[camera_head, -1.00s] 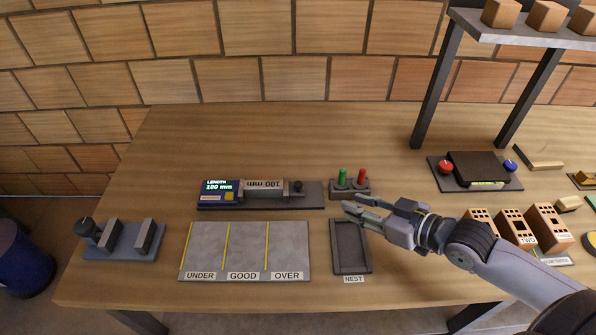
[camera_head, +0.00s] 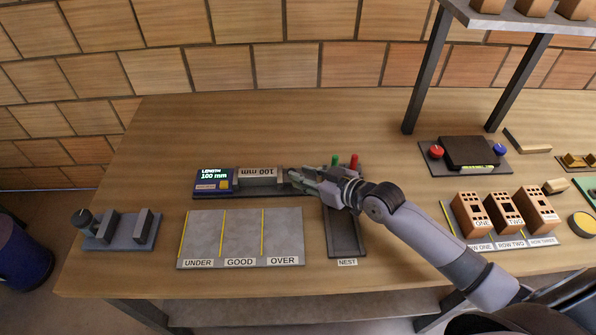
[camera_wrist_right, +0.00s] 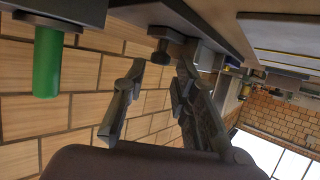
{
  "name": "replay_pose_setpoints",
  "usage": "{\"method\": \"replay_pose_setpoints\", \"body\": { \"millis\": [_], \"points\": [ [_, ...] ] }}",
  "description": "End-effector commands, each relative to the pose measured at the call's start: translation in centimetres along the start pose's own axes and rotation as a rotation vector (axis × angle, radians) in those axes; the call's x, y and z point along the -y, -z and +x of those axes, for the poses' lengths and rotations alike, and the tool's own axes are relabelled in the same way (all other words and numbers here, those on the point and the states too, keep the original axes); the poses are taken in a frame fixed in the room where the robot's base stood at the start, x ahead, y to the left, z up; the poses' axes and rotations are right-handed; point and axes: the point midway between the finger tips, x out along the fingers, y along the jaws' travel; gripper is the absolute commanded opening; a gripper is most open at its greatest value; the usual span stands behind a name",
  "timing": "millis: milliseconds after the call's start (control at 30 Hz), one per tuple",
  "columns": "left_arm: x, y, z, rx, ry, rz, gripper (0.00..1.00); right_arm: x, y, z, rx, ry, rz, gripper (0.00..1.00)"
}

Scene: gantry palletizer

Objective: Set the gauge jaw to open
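The length gauge (camera_head: 214,182) lies on the bench left of the right gripper. Its screen reads LENGTH 100 mm. A block marked 100 mm (camera_head: 256,172) lies in it, with the jaw at the block's right end. The jaw's dark knob is covered by my fingers in the head view. In the right wrist view the black knob (camera_wrist_right: 165,50) shows just beyond and roughly between the fingertips. My right gripper (camera_head: 293,178) is at the gauge's right end. In the wrist view its fingers (camera_wrist_right: 158,76) are apart with nothing held. My left gripper is not in view.
A green lever (camera_head: 336,160) and a red lever (camera_head: 354,161) stand close behind my right gripper; the green one also shows in the wrist view (camera_wrist_right: 48,62). The nest tray (camera_head: 346,240) lies under my wrist. The sorting plate (camera_head: 242,232) lies in front of the gauge.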

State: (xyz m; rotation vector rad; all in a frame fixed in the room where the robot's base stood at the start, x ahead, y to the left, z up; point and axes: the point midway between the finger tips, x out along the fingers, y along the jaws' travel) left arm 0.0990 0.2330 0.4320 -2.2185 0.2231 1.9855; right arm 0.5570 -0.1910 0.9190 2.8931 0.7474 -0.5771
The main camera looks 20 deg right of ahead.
Motion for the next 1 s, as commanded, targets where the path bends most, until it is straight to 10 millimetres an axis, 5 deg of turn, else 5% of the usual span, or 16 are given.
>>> {"method": "replay_pose_setpoints", "body": {
  "millis": [200,567,1000],
  "points": [
    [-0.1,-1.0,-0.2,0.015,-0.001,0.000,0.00,-0.1,0.1,2.3,-0.001,-0.001,0.000,0.26],
    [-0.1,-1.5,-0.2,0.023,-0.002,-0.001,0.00,0.0,-0.1,2.7,0.000,0.000,0.000,0.26],
    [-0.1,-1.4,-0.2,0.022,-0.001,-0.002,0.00,0.0,0.0,2.7,0.000,-0.001,0.000,0.00]
  ]
}}
